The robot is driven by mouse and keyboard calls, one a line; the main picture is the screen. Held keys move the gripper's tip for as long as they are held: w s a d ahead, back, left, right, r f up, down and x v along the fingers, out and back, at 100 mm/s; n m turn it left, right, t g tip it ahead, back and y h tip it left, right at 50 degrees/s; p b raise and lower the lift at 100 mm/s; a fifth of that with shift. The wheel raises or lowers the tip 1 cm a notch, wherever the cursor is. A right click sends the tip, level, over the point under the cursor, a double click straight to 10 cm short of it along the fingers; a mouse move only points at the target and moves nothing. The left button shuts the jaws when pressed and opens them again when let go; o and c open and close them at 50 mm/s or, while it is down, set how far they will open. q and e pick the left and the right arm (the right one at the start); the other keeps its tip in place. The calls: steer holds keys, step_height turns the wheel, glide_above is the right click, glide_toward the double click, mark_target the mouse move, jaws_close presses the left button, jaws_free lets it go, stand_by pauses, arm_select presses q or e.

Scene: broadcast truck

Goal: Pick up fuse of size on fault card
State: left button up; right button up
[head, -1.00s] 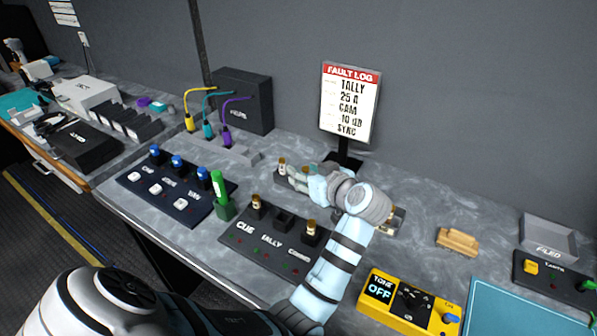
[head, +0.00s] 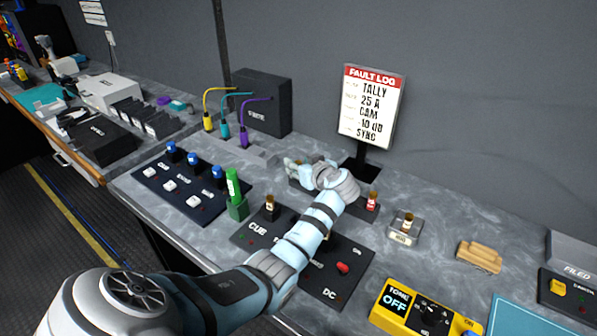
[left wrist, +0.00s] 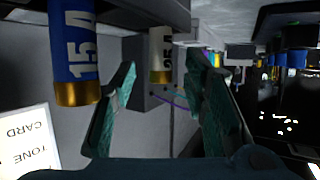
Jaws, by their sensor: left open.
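The fault log card (head: 371,105) stands on a post at the back of the desk and lists TALLY, 25 A, CAM, -10 dB and SYNC. My left gripper (head: 298,172) is below and left of the card at the fuse rack, its fingers partly hidden by my wrist. In the left wrist view my left gripper (left wrist: 165,95) is open, with a white fuse with a brass end (left wrist: 160,55), marked 25 A, showing between the fingers. A blue 15 A fuse (left wrist: 80,50) is beside it, outside the fingers. A red fuse (head: 372,202) stands right of my wrist.
A clear holder (head: 404,230) with a fuse stands at the right. A green tool (head: 233,185) stands upright left of my forearm. A yellow tone box (head: 415,310) and a tan block (head: 479,256) are at the right. Coloured cables (head: 243,125) rise behind.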

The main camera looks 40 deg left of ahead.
arm_select(q)
jaws_close()
steer(key=shift+r, duration=0.15)
